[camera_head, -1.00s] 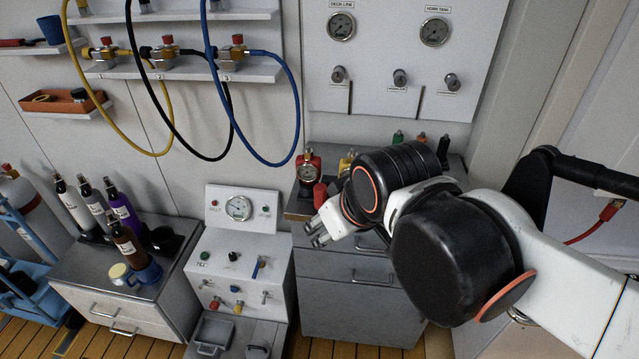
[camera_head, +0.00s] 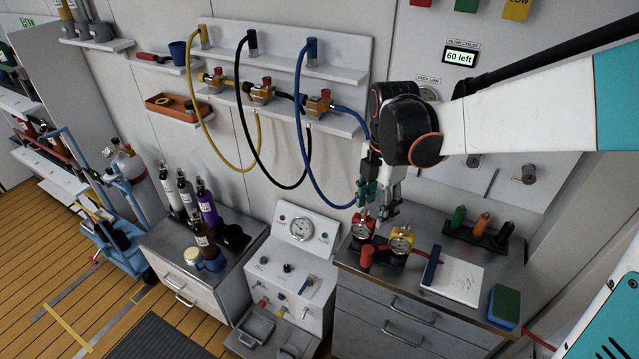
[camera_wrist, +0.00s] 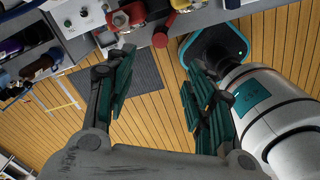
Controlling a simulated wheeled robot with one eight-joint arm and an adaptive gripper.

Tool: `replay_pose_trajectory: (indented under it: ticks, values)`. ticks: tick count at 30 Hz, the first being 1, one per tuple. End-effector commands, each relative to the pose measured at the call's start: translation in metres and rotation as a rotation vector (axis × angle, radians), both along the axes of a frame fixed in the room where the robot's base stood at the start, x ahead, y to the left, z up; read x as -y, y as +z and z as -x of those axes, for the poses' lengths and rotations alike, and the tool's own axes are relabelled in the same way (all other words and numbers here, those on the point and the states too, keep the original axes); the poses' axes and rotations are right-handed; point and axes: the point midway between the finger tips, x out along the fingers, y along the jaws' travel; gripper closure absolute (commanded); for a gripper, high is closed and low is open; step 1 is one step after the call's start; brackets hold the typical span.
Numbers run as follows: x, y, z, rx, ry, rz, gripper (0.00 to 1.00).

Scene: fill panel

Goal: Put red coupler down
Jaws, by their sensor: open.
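The red coupler (camera_head: 362,230), a red body with a round gauge, stands on the grey cabinet top in the head view. It partly shows at the top of the wrist view (camera_wrist: 127,15). My gripper (camera_head: 374,208) points down just above and behind it; whether a finger touches it, I cannot tell. In the wrist view my gripper (camera_wrist: 160,65) has its teal-padded fingers spread, with nothing between them.
A yellow gauge coupler (camera_head: 401,241) stands close on the right and a red cylinder (camera_head: 366,258) in front. A clipboard (camera_head: 455,277), a sponge (camera_head: 504,305) and a rack of coloured plugs (camera_head: 479,230) occupy the cabinet's right. Hoses (camera_head: 305,150) hang at left.

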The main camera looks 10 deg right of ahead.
Motion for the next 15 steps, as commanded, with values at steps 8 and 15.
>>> replay_pose_trajectory:
  ticks: [8,15]
  values:
    - [0.0,-0.04,-0.002,-0.008,0.026,0.0,0.51]
    - [0.0,-0.078,-0.002,-0.007,0.024,0.0,0.51]
